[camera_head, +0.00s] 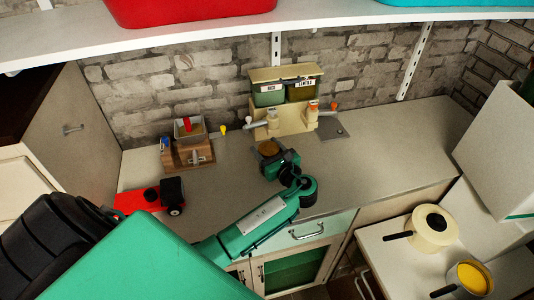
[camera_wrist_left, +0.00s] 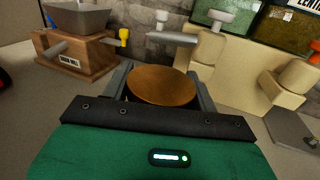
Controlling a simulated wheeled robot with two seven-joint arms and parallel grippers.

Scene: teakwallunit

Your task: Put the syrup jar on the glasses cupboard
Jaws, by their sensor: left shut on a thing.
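My left gripper (camera_head: 268,152) reaches over the worktop near the dispenser and is shut on a round thing with an amber-brown top, which I take for the syrup jar (camera_head: 270,147). In the left wrist view the jar's top (camera_wrist_left: 160,85) lies between the two grey fingers of the gripper (camera_wrist_left: 158,88). Its sides and base are mostly hidden, so I cannot tell whether it touches the worktop. A cupboard with a green-paned door (camera_head: 305,268) is under the worktop; I cannot tell if this is the glasses cupboard. My right gripper is not in view.
A cream dispenser (camera_head: 285,75) stands behind the jar, with a wooden mill (camera_head: 188,153) to its left. A red toy vehicle (camera_head: 138,200) is at the left. The worktop (camera_head: 400,140) is clear on the right. Pots (camera_head: 432,228) stand on a lower surface at right.

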